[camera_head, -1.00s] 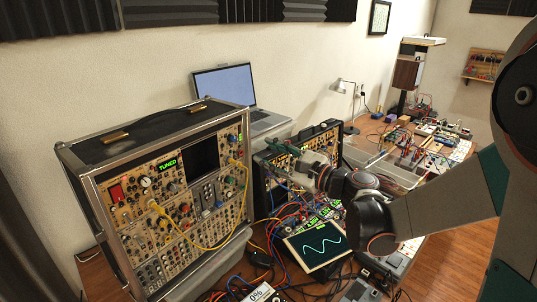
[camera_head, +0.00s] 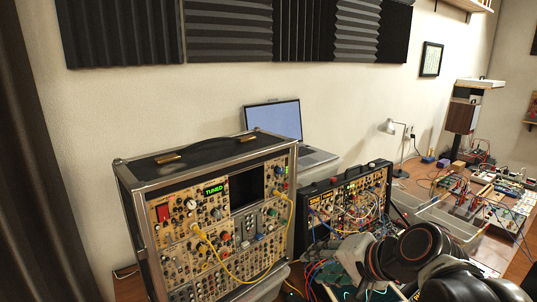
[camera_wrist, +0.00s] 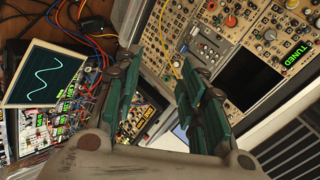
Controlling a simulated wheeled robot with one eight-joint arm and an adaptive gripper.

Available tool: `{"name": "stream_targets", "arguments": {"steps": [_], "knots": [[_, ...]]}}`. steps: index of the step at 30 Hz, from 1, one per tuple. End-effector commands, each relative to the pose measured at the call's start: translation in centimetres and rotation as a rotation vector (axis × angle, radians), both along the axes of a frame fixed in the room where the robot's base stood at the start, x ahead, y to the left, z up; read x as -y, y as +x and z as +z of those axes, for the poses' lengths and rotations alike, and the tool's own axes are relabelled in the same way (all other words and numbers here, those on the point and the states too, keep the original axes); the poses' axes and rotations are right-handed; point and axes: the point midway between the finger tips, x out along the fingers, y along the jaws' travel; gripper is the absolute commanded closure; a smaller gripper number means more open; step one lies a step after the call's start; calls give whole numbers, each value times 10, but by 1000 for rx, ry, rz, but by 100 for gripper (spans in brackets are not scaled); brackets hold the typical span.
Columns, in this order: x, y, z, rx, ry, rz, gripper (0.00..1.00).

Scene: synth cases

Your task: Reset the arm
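In the wrist view, my gripper (camera_wrist: 157,65) has its two green-padded fingers spread apart, with nothing between them. Beyond the fingers is the panel of a large synth case. In the head view, my arm is low at the bottom right, in front of the small black synth case. The gripper's fingers are not clear there. The large synth case (camera_head: 155,172) stands at the left, with a yellow cable and a green "TUNED" display. The small black synth case (camera_head: 345,192) stands right of it, full of patch cables.
A screen with a wave trace (camera_wrist: 42,76) and tangled cables lie close by in the wrist view. A laptop (camera_head: 273,120) is behind the large case. A desk lamp (camera_head: 390,128) and a cluttered workbench (camera_head: 415,178) are at the right.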

Motion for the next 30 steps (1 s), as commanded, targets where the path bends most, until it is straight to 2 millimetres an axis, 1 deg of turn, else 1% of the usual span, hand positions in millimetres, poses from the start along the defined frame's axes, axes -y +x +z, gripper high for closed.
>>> {"name": "stream_targets", "arguments": {"steps": [1,5,9,12,15,18,21,30], "knots": [[5,-13,-8,8,-76,29,62],[22,-43,-24,27,-291,111,62],[44,-74,-39,40,-517,204,62],[60,-92,-46,45,-658,265,62],[73,-104,-51,47,-767,314,62],[81,-112,-54,47,-836,345,62],[85,-116,-55,46,-869,359,62],[86,-116,-55,46,-873,361,62]]}}
